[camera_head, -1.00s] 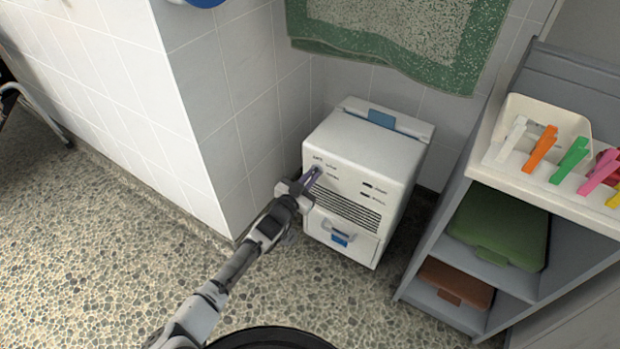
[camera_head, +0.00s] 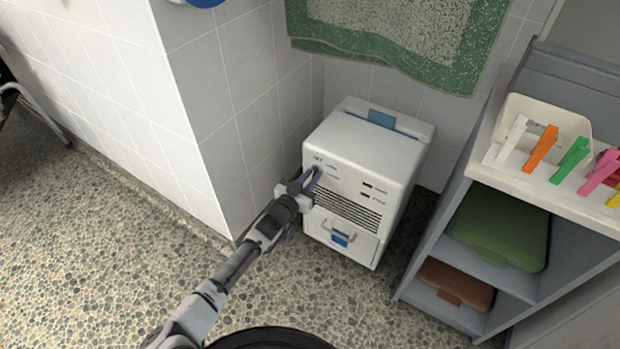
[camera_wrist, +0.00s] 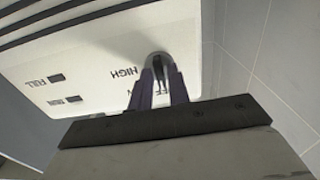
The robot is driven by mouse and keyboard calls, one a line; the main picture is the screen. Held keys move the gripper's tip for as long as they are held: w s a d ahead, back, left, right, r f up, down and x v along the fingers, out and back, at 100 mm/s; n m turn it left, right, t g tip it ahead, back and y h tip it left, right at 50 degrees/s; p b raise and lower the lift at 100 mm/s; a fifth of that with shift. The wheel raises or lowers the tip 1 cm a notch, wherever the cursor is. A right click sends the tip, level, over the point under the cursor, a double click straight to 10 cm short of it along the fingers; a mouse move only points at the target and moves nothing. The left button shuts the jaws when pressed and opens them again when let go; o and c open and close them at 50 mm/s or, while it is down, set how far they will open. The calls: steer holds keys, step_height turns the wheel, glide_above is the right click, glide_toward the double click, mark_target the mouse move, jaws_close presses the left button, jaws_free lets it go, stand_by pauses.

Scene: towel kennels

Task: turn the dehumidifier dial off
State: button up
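The white dehumidifier (camera_head: 345,150) stands on the floor against the tiled wall, its front panel facing me. Its dial (camera_wrist: 158,62) is a small grey knob at the panel's upper left, with HIGH and a partly covered label beside it. My gripper (camera_wrist: 162,88) is at the dial, its purple fingers close on either side of it. In the head view my gripper (camera_head: 313,180) covers most of the dial. The dial's pointer direction cannot be read.
A tiled wall corner (camera_head: 215,130) stands close to the left of my gripper. A grey shelf (camera_head: 520,275) with a tray of coloured clips (camera_head: 545,185) is at the right. A green towel (camera_head: 470,60) hangs above the dehumidifier. The pebbled floor in front is clear.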

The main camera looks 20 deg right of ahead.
steer(key=shift+o, duration=1.1)
steer(key=shift+a, duration=0.1)
steer(key=p+v, duration=0.1)
steer(key=v, duration=1.2)
steer(key=shift+s+a, duration=0.2)
steer(key=shift+s, duration=0.1)
